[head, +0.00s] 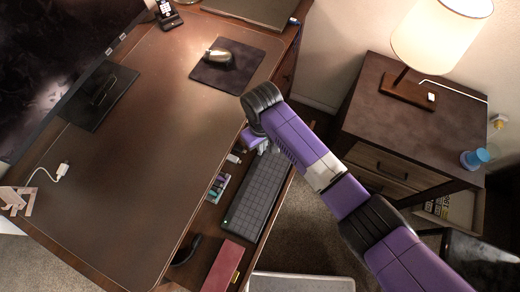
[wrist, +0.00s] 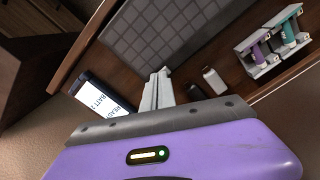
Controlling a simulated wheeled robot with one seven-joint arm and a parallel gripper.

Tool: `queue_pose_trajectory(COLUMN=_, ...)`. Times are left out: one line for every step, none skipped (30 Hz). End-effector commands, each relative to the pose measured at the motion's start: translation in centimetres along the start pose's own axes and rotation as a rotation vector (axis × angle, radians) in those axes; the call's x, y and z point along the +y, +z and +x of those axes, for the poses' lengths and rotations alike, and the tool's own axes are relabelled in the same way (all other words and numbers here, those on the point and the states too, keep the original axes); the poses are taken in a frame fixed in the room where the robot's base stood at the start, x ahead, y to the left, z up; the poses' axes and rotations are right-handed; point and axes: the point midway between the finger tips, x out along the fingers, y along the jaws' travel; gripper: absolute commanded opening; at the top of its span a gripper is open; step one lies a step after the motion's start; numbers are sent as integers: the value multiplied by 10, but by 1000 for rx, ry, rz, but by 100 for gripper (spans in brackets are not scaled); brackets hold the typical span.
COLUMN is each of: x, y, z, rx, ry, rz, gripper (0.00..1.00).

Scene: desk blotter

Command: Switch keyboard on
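The dark grey keyboard (head: 258,193) lies on the pull-out shelf under the desk's right edge. A small green light shows at its near left corner in the head view. In the wrist view the keyboard (wrist: 160,28) fills the upper middle; no switch can be made out on it. My gripper (wrist: 159,88) has its two grey fingertips together with nothing visible between them. The tips appear close to the keyboard's edge; whether they touch it I cannot tell. In the head view my gripper is at the keyboard's far end, largely hidden by my arm.
In the wrist view a labelled dark box (wrist: 100,96) lies left of the fingers. A white stick (wrist: 214,80) and a black one (wrist: 194,91) lie right. A small tray (head: 216,188) holds purple and teal items. A dark red box (head: 222,266) sits at the shelf's near end.

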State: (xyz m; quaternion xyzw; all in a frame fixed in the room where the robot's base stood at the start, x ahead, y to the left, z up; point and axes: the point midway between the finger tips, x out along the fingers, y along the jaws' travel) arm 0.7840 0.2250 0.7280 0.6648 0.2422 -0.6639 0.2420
Motion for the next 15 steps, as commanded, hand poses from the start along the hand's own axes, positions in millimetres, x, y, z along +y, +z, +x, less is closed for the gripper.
queue_pose_trajectory(x=-1, y=1, z=-3, rx=-2, ry=-1, rz=0, gripper=0)
queue_pose_trajectory(x=-1, y=1, z=-5, rx=-2, ry=-1, rz=0, gripper=0)
queue_pose_trajectory(x=-1, y=1, z=-8, rx=-2, ry=-1, rz=-1, gripper=0)
queue_pose_trajectory(x=-1, y=1, z=-10, rx=-2, ry=-1, rz=-1, gripper=0)
queue_pose_trajectory(x=-1, y=1, z=-13, rx=-2, ry=-1, rz=-1, gripper=0)
queue_pose_trajectory(x=-1, y=1, z=-16, rx=-2, ry=0, rz=-1, gripper=0)
queue_pose_trajectory(x=-1, y=1, z=-18, rx=-2, ry=0, rz=-1, gripper=0)
queue_pose_trajectory(x=-1, y=1, z=-20, rx=-2, ry=0, rz=-1, gripper=0)
queue_pose_trajectory(x=-1, y=0, z=-23, rx=-2, ry=0, rz=-1, gripper=0)
queue_pose_trajectory(x=-1, y=0, z=-26, rx=-2, ry=0, rz=-1, gripper=0)
queue_pose_trajectory(x=0, y=0, z=-28, rx=-2, ry=0, rz=-1, gripper=0)
queue_pose_trajectory(x=0, y=0, z=-31, rx=-2, ry=0, rz=-1, gripper=0)
queue_pose_trajectory(x=0, y=0, z=-33, rx=-2, ry=0, rz=-1, gripper=0)
queue_pose_trajectory(x=0, y=0, z=-35, rx=-2, ry=0, rz=0, gripper=0)
queue_pose_trajectory(x=0, y=0, z=-38, rx=-2, ry=0, rz=0, gripper=0)
